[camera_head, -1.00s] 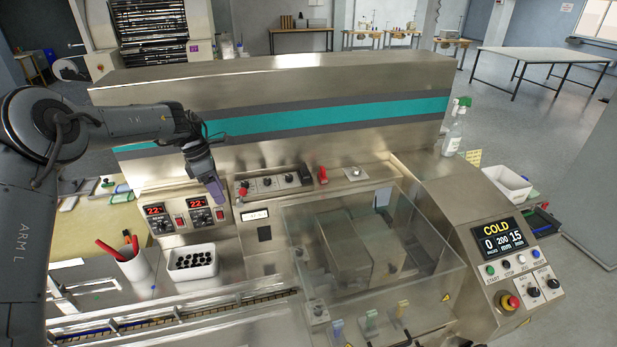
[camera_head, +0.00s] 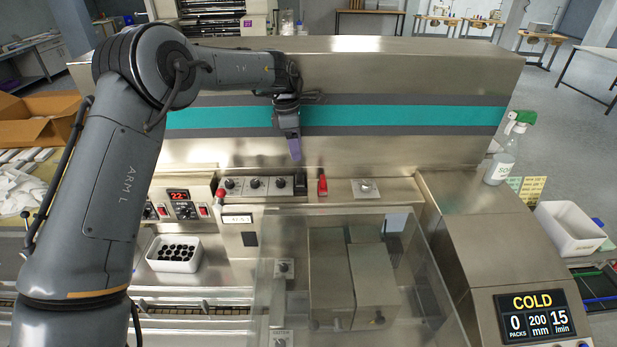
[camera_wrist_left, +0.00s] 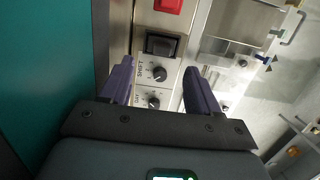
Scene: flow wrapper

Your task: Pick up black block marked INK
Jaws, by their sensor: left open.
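A small black block (camera_head: 300,183) stands at the right end of the row of knobs on the machine's ledge. In the left wrist view the black block (camera_wrist_left: 160,46) lies ahead between the spread fingers, apart from both; no INK marking can be read on it. My left gripper (camera_head: 295,150) hangs above the block in the head view, its purple fingers pointing down. In the left wrist view the left gripper (camera_wrist_left: 157,68) is open and empty. My right gripper is not in view.
A red item (camera_head: 322,185) stands just right of the block, and several knobs (camera_head: 255,184) sit to its left. The machine's teal-striped back wall (camera_head: 400,116) rises behind. A clear guard (camera_head: 350,265) covers the area in front. A white tub (camera_head: 174,253) holds black pieces.

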